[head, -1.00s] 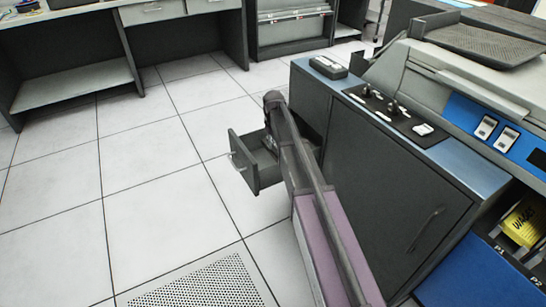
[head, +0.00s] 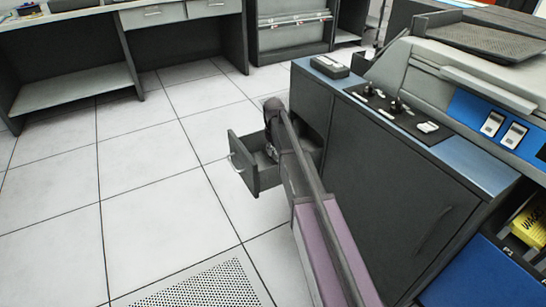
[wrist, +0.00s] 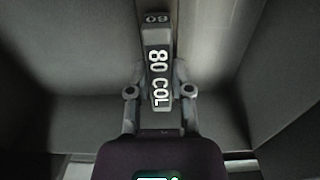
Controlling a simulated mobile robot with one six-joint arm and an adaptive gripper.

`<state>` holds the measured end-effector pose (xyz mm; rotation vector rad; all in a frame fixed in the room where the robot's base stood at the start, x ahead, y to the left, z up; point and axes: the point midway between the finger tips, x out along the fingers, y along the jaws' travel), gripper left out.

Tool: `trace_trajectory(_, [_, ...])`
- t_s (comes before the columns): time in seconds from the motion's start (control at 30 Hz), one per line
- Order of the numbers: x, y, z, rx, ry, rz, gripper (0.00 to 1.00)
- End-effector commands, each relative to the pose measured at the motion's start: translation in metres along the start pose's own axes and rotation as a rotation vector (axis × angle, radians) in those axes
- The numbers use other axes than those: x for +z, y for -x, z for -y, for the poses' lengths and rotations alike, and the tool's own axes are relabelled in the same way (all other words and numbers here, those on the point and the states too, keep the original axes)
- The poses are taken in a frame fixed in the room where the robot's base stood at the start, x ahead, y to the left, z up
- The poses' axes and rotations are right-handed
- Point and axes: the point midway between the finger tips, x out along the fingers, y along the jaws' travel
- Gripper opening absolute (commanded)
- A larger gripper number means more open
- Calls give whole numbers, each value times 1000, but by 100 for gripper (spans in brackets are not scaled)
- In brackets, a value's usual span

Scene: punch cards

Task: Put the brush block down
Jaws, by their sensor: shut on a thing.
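The brush block (wrist: 157,45), a narrow grey block lettered "80 COL" in white, is between the two fingers of my gripper (wrist: 160,82) in the wrist view. My gripper is shut on it. Grey drawer walls and floor surround it there; whether the block touches the floor I cannot tell. In the head view, my gripper (head: 271,151) reaches down into the open drawer (head: 256,178), which sticks out of the dark cabinet's left side. The block cannot be made out there, and my arm covers part of the drawer.
The dark cabinet (head: 385,190) with a blue-grey top stands close to my arm on the right. A small grey box (head: 329,66) and a switch panel (head: 400,112) are on its top. Open tiled floor (head: 150,185) lies left of the drawer. Desks stand at the back.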

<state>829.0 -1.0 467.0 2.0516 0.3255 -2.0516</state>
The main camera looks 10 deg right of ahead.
Motion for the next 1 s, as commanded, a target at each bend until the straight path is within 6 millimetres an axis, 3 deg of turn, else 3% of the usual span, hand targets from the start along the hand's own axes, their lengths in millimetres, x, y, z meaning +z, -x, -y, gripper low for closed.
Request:
trace_trajectory(0.17, [0, -14, 0, 0, 0, 0, 0])
trace_trajectory(0.73, [0, -19, 0, 0, -1, 0, 0])
trace_trajectory(0.77, [0, -18, 0, 0, -1, 0, 34])
trace_trajectory(0.83, [0, -18, 0, 0, -1, 0, 55])
trace_trajectory(0.87, [0, -18, 0, 0, -1, 0, 62])
trace_trajectory(1.0, [0, -18, -1, 0, -1, 0, 62])
